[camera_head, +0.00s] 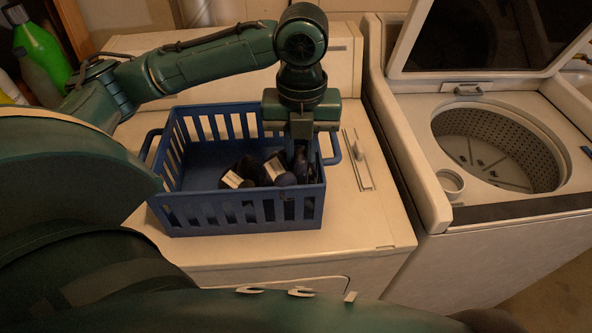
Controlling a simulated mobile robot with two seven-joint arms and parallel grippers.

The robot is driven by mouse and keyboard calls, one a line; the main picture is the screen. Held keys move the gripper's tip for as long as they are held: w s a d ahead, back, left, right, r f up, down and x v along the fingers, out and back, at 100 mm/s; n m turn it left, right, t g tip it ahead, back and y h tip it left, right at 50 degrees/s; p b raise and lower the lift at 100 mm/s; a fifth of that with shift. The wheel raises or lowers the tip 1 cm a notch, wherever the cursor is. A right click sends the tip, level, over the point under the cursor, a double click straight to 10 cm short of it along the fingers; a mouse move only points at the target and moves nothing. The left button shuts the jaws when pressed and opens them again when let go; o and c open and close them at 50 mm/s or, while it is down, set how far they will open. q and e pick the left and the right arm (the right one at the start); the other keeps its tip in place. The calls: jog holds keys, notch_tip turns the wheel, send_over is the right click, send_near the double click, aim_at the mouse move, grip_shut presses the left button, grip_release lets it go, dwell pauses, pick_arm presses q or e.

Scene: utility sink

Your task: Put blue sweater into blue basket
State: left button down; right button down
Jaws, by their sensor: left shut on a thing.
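The blue basket (235,212) stands on top of the white machine, with slatted walls and an open top. My left gripper (301,155) points down into its right end, shut on a dark blue bundle (300,172) that looks like the blue sweater. The fingers and the slats hide much of the bundle. I cannot tell whether it touches the basket floor. Two dark rolled things with pale bands, one (238,180) further left and one (275,172) by the gripper, lie in the basket. My right gripper is not in view.
An open washing machine with an empty drum (500,145) stands to the right, its lid raised. Green bottles (40,55) stand at the far left. My own green arm parts fill the lower left.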

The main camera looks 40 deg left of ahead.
pick_arm(q)
notch_tip(320, 180, down, 8)
jog(key=shift+f, duration=0.25)
jog(key=c, duration=1.5)
grip_release()
jog(key=shift+f, duration=0.1)
jog(key=shift+c, duration=0.2)
notch_tip(320, 180, up, 12)
jog(key=shift+r, duration=0.15)
